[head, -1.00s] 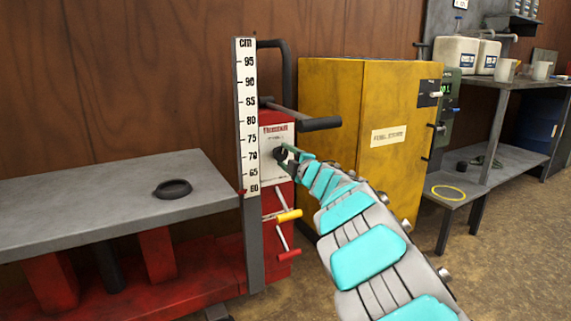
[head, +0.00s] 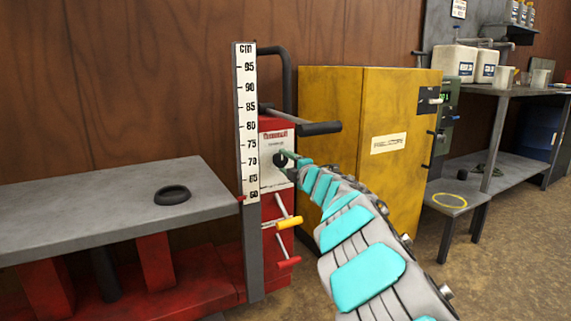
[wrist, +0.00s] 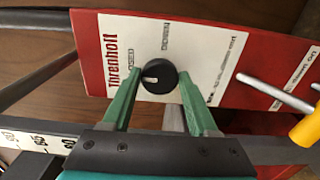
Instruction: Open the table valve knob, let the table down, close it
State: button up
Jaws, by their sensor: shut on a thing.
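The black round valve knob (wrist: 159,75) with a white pointer line sits on the white panel (wrist: 196,45) of the red lift housing. My gripper (wrist: 160,74) has a green finger on either side of the knob and is shut on it. In the head view my gripper (head: 291,168) reaches the knob (head: 280,159) from the right. The pointer line points left in the wrist view; the small panel labels are too blurred to read. The grey lift table (head: 100,205) is level with the low end of the cm scale (head: 246,120), where a red marker sits near 60.
A yellow-handled lever (head: 288,222), a red-handled lever (head: 289,262) and a black bar handle (head: 318,128) stick out near my arm. A yellow cabinet (head: 345,110) stands behind it. Open floor lies at the right.

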jog(key=o, duration=1.4)
jog(key=shift+a, duration=0.1)
jog(key=shift+c, duration=0.2)
jog(key=shift+s, duration=0.1)
jog(key=v, duration=0.7)
jog(key=shift+s+d, duration=0.25)
jog(key=shift+s, duration=0.05)
